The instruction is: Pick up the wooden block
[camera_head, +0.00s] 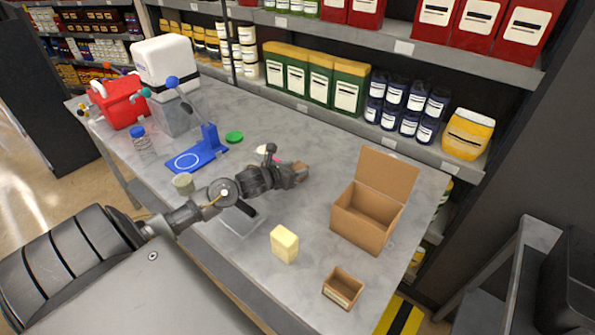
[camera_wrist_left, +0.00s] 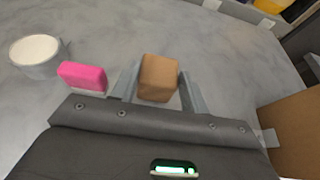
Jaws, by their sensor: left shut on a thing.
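The wooden block (camera_wrist_left: 158,77) is a small brown block between the two fingers of my left gripper (camera_wrist_left: 160,88) in the left wrist view. The fingers are shut on its sides. In the head view my left gripper (camera_head: 292,175) reaches in from the left over the middle of the table, with the wooden block (camera_head: 301,170) at its tip, partly hidden by the fingers. I cannot tell whether the block touches the table. My right gripper is not in view.
A pink block (camera_wrist_left: 82,77) and a round white-topped container (camera_wrist_left: 38,52) lie left of the gripper. An open cardboard box (camera_head: 364,222) stands to the right. A pale yellow block (camera_head: 284,243) and a small open box (camera_head: 343,288) are nearer. Shelves line the back.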

